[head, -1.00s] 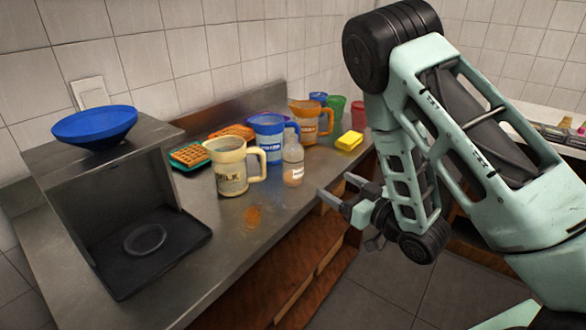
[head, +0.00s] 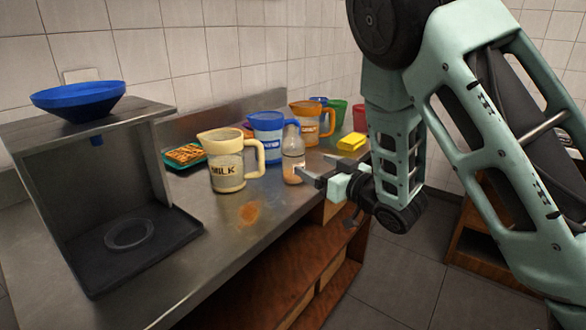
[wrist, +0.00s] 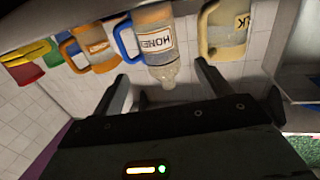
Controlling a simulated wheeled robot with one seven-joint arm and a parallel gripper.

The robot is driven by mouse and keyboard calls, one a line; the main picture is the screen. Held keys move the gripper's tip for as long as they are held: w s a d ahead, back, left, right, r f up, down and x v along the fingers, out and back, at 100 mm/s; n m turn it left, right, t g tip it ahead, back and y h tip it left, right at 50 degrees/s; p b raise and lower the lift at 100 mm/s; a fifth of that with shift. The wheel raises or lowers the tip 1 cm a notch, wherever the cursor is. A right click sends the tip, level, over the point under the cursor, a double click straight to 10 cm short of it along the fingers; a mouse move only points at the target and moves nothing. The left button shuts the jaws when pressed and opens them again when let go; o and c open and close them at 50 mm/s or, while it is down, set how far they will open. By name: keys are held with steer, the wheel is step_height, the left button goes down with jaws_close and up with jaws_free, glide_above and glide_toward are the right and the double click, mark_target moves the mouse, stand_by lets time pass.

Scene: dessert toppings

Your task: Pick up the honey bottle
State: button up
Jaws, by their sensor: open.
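The honey bottle (head: 292,150) is clear with a pale label and amber contents low down, and stands upright near the counter's front edge. My gripper (head: 308,172) is open just to its right in the head view, its fingers pointing at it. In the wrist view, which is upside down, the bottle (wrist: 157,45) reads HONEY and appears ahead, between the lines of the two open fingers (wrist: 163,82). Nothing is held. Whether the fingertips touch the bottle cannot be told.
A cream milk jug (head: 226,165) stands left of the bottle, a blue jug (head: 265,143) close behind it, and an orange jug (head: 308,122) farther back. A yellow sponge (head: 351,142) lies to the right.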

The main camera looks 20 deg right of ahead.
mark_target(302, 157)
steer(key=x, duration=0.3)
steer(key=shift+w, duration=0.25)
steer(key=shift+a+p+x, duration=0.1)
steer(key=shift+p+x, duration=0.2)
steer(key=shift+x, duration=1.1)
steer(key=shift+a+p+x, duration=0.15)
steer(key=shift+p+x, duration=0.15)
steer(key=shift+x, duration=1.1)
steer(key=shift+s+f, duration=0.1)
steer(key=shift+f, duration=0.05)
steer(key=c, duration=1.2)
